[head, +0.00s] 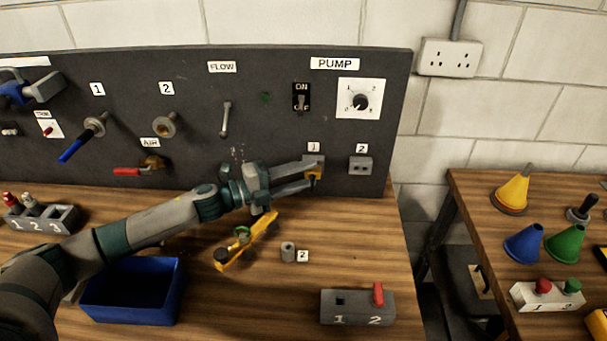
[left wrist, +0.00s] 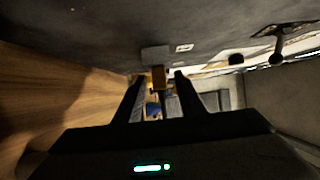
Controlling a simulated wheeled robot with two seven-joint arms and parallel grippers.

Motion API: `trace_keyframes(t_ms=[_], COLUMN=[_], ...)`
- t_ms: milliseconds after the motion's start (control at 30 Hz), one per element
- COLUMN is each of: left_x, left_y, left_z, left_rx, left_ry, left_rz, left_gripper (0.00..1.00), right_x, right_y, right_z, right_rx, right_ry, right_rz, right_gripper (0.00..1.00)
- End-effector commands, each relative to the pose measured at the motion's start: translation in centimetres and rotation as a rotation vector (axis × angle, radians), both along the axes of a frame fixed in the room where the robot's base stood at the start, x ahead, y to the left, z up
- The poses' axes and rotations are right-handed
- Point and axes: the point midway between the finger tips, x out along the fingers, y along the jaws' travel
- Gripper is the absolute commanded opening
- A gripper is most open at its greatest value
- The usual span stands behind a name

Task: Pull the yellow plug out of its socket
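The yellow plug (head: 315,174) sits in the grey socket under label 1 on the dark panel. In the left wrist view the plug (left wrist: 158,78) sticks out of the grey socket block (left wrist: 155,54). My left gripper (head: 311,178) is at the plug, with one finger above it and one below in the head view. In the left wrist view the gripper (left wrist: 158,83) is open, its fingertips on either side of the plug with a gap at each side. Part of the plug and socket 1 is hidden by the fingers in the head view. My right gripper is not in view.
Grey socket 2 (head: 360,167) is right of the plug. Below my left gripper lie a yellow tool (head: 247,242) and a small grey cylinder (head: 288,252). A blue bin (head: 130,290) and a grey block with a red peg (head: 357,308) stand nearer the front.

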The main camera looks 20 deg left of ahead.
Motion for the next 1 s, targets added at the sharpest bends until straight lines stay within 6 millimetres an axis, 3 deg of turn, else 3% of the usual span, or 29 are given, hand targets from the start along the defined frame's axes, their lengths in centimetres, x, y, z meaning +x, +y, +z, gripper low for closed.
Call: trace_keyframes(t_ms=[267,400,1000], left_x=[0.0,-0.01,-0.61], left_y=[0.0,-0.01,-0.23], left_z=[0.0,0.0,-0.02], left_rx=[0.0,0.0,0.0], left_ry=[0.0,0.0,0.0], left_rz=[0.0,0.0,-0.002], left_gripper=[0.34,0.0,0.0], right_x=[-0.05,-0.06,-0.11], right_y=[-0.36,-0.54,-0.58], right_z=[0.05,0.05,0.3], right_rx=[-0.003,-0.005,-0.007], right_ry=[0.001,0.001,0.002], right_rz=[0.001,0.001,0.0], right_gripper=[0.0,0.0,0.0])
